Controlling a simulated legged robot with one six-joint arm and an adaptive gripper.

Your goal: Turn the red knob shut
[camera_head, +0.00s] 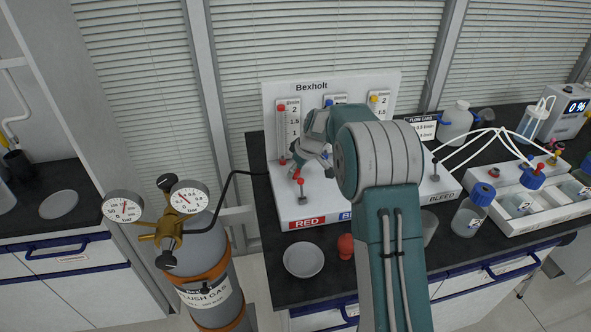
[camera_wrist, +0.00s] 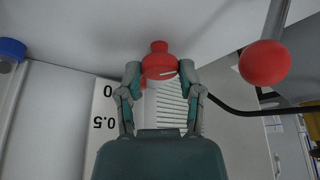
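The red knob (camera_wrist: 158,62) is a rounded red cap in the wrist view. It sits between the two fingertips of my gripper (camera_wrist: 160,70), one on each side, close to its edges. I cannot tell whether the fingers press on it or leave a small gap. In the head view my gripper (camera_head: 306,165) is in front of the left flow meter tube (camera_head: 283,128) on the Bexholt panel (camera_head: 334,86). My gripper and arm hide part of that panel, and I cannot make out the knob's grip there.
A red ball-topped lever (camera_wrist: 265,62) stands close beside my gripper; it also shows in the head view (camera_head: 300,182), above the RED label (camera_head: 307,221). A gas cylinder (camera_head: 205,265) with gauges stands at left. A white dish (camera_head: 303,259) lies in front of the panel.

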